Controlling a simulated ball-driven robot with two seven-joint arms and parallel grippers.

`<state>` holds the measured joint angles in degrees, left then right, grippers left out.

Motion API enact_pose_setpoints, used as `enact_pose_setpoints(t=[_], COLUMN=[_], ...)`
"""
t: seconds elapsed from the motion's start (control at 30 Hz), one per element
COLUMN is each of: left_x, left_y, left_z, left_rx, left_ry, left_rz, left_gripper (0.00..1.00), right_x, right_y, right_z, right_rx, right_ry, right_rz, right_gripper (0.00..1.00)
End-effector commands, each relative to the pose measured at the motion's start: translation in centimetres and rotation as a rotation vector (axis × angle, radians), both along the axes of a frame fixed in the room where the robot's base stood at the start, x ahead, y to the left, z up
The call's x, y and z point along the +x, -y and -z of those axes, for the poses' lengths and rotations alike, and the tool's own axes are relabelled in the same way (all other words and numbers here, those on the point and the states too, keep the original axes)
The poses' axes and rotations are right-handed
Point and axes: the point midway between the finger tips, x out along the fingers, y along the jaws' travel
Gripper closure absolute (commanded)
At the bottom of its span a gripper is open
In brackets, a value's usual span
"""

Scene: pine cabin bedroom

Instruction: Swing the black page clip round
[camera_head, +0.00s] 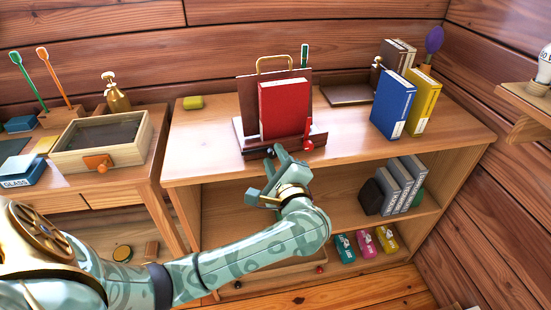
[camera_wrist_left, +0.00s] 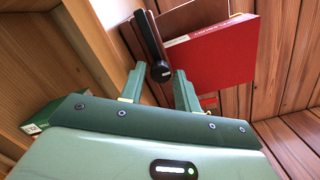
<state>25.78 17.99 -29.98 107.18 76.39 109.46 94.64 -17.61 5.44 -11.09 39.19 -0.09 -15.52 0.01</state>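A red book (camera_head: 284,110) stands upright on a dark wooden book stand (camera_head: 255,143) with a brass handle, on the shelf unit's top. The black page clip (camera_wrist_left: 150,42) shows in the left wrist view as a dark bar with a round end, beside the red book (camera_wrist_left: 212,52). In the head view it is mostly hidden near my gripper. A red clip (camera_head: 308,131) is at the stand's right front. My left gripper (camera_head: 268,172) is in front of the stand. In the wrist view its fingers (camera_wrist_left: 159,76) are apart, with the clip's round end between the tips; contact cannot be told.
Blue (camera_head: 393,104) and yellow (camera_head: 424,101) books stand at the right, by a dark tray (camera_head: 346,95). A wooden box (camera_head: 75,160) is on the left desk. The shelf top's front left is clear.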

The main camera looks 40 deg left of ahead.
Motion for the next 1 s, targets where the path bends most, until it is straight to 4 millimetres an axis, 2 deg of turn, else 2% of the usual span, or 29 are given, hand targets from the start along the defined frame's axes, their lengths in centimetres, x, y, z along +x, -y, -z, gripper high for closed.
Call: enact_pose_setpoints(t=[0.13,0.4,0.43,0.53,1.0], left_x=[0.6,0.7,0.7,0.7,0.6], left_y=[-0.9,-1.0,-1.0,-1.0,-1.0], left_z=[0.1,0.0,0.0,0.0,-0.1], left_rx=[0.000,-0.001,-0.001,-0.001,0.034], left_ry=[-0.001,0.000,0.000,0.000,-0.052], left_rz=[-0.001,-0.001,-0.001,-0.001,-0.002], left_gripper=[0.68,0.68,0.73,1.00,1.00], right_x=[0.1,-0.9,-1.0,-1.1,0.1], right_y=[0.5,0.4,0.4,0.3,0.0], right_z=[0.2,-0.1,-0.1,-0.1,-0.1], right_rx=[-0.006,-0.006,-0.006,-0.004,0.000], right_ry=[-0.003,-0.018,-0.019,-0.018,0.001], right_rz=[-0.009,-0.011,-0.011,-0.009,-0.003], right_gripper=[0.49,0.49,0.49,0.49,0.49])
